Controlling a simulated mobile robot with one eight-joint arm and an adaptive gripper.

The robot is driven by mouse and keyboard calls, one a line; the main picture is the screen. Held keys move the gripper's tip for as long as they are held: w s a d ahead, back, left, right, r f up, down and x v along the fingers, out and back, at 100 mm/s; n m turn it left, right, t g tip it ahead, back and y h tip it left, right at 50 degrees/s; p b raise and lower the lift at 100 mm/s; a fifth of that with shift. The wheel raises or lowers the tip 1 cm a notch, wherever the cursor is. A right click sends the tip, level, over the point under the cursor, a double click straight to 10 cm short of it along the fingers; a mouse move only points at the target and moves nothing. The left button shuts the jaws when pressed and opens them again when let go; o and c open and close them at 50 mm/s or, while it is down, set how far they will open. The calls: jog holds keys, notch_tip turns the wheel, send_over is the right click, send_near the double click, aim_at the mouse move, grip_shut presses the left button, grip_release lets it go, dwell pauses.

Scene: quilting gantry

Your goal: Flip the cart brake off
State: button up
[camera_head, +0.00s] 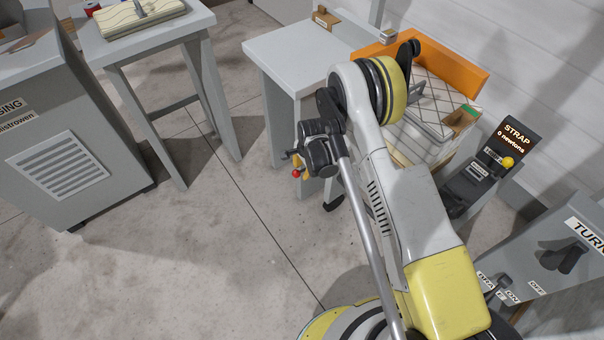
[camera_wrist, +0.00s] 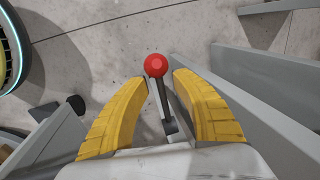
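A brake lever with a red ball knob (camera_wrist: 156,65) and a dark stem (camera_wrist: 164,105) shows in the wrist view. My gripper (camera_wrist: 160,82) has its two yellow fingers apart, one on each side of the lever. The knob shows just beyond the fingertips, and I see a gap on both sides of the stem. In the head view the red knob (camera_head: 296,173) is small, beside my gripper (camera_head: 297,160) at the edge of a grey table leg. The cart body around the lever is largely hidden by my arm, so I cannot tell the lever's setting.
A grey table (camera_head: 295,62) stands behind my gripper. An orange-edged holder (camera_head: 455,72) with quilted fabric is behind my arm. A STRAP panel (camera_head: 515,133) reads 0 newtons. A control box with a rotary knob (camera_head: 565,257) is at right. Bare floor (camera_head: 215,245) lies left.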

jog(key=shift+w+a+f, duration=0.1)
jog(key=shift+f, duration=0.4)
grip_shut()
jog(key=r+y, duration=0.1)
jog(key=r+g+y, duration=0.1)
jog(key=d+r+y, duration=0.1)
jog(key=shift+w+g, duration=0.3)
jog(key=shift+g, duration=0.1)
jog(key=shift+w+d+r+g+y, duration=0.1)
jog(key=shift+r+g+y, duration=0.3)
jog(key=shift+r+y, duration=0.1)
grip_release()
